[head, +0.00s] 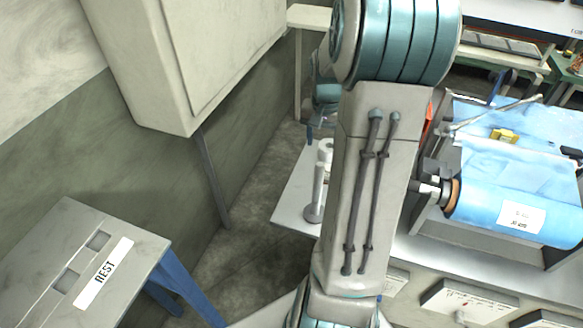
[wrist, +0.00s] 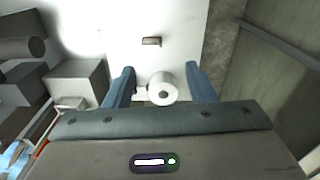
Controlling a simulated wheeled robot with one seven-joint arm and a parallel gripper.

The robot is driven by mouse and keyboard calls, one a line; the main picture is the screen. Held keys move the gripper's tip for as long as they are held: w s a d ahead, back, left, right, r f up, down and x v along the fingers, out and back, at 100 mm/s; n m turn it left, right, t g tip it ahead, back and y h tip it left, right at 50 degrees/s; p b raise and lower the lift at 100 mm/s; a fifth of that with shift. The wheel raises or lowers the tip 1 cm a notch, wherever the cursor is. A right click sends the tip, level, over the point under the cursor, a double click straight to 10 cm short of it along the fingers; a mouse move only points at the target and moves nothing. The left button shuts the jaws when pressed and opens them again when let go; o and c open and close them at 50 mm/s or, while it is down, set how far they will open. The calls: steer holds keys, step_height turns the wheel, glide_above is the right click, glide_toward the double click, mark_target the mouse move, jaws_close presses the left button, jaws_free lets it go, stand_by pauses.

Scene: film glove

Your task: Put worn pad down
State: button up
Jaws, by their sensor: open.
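My gripper (wrist: 160,73) is open, with its two blue fingers apart over a pale tabletop in the wrist view. A small block with a dark edge and a tan face (wrist: 151,42) lies on that surface, beyond the fingertips and apart from them; it may be the worn pad, but I cannot tell for sure. A white round piece with a dark centre hole (wrist: 162,90) shows between the fingers; I see no finger closed on it. In the head view my arm hides most of the gripper and the small block cannot be made out.
A white upright post on a round base (head: 316,195) stands on the pale side table (head: 290,205). A grey stand marked REST (head: 60,240) is at the lower left. A blue film roll (head: 515,205) sits in a machine at right. A large cabinet (head: 190,60) hangs at upper left.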

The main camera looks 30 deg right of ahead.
steer(key=s+a+r+n+t, duration=0.1)
steer(key=s+a+r+n, duration=0.1)
steer(key=a, duration=0.5)
steer(key=s+a+r+n+t, duration=0.1)
steer(key=s+a+r+n, duration=0.2)
steer(key=s+a, duration=0.4)
steer(key=s+a+r+n, duration=0.3)
steer(key=s+a, duration=0.1)
steer(key=a, duration=0.5)
steer(key=shift+s+a+n+t, duration=0.2)
steer(key=shift+s+n+t, duration=0.05)
steer(key=shift+n+t, duration=0.15)
steer(key=shift+r, duration=0.15)
